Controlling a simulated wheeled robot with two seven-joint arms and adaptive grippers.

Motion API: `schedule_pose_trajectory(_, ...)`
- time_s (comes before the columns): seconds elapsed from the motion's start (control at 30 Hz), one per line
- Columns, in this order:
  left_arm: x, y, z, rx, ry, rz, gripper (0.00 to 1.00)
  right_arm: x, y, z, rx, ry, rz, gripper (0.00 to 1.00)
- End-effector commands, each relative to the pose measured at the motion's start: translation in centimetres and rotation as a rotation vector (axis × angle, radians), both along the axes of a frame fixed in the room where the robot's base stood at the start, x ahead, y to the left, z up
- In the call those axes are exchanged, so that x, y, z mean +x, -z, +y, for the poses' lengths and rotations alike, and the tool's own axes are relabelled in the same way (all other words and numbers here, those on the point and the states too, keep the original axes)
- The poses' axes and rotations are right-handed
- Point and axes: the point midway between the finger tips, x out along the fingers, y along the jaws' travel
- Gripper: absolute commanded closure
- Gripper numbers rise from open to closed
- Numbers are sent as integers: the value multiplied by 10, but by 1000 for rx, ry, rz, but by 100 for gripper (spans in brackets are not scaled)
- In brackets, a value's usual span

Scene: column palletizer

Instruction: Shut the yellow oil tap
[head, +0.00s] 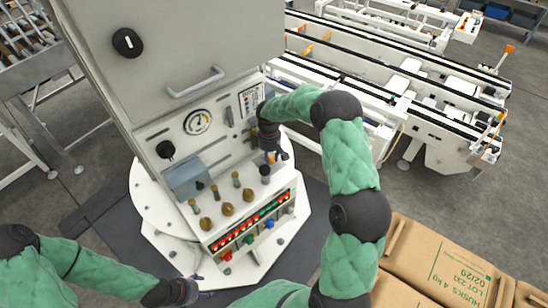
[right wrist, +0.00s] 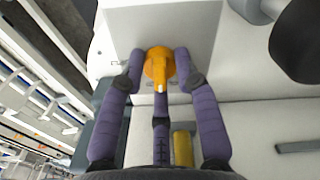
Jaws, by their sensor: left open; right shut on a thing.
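The yellow oil tap (right wrist: 158,62) is an orange-yellow knob on a pale plate, seen between my right gripper's purple fingers in the right wrist view. In the head view a small bit of the tap (head: 271,158) shows at the right side of the white control cabinet, mostly hidden by the gripper. My right gripper (head: 276,155) is shut on the tap, with fingers on both sides of it. My left gripper (head: 190,291) is open and empty, low in front of the cabinet's base.
The cabinet (head: 180,60) carries a gauge (head: 197,122), a grey box (head: 187,177), brass fittings and a row of coloured valves with red lights. A conveyor (head: 440,120) lies behind, right of the cabinet.

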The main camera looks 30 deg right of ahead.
Motion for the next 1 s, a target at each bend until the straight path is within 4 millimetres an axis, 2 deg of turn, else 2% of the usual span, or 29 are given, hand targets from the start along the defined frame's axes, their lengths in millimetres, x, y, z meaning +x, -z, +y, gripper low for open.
schedule_pose_trajectory(0.03, 0, -1, 0, 0, 0, 0, 37, -8, 6, 4, 6, -29, 25, 100)
schedule_pose_trajectory(0.33, 0, -4, 0, 0, 0, 0, 37, -8, 6, 4, 7, -132, 25, 100)
schedule_pose_trajectory(0.87, 0, -4, 0, 0, 0, 0, 37, -8, 7, 5, 8, -151, 25, 100)
schedule_pose_trajectory(0.9, 0, -4, 0, 0, 0, 0, 37, -8, 7, 5, 8, -151, 25, 57)
schedule_pose_trajectory(0.93, 0, -4, 0, 0, 0, 0, 37, -8, 7, 4, 7, -151, 24, 48)
schedule_pose_trajectory(1.0, 0, -4, 0, 0, 0, 0, 37, -7, 6, 4, 6, -150, 20, 44)
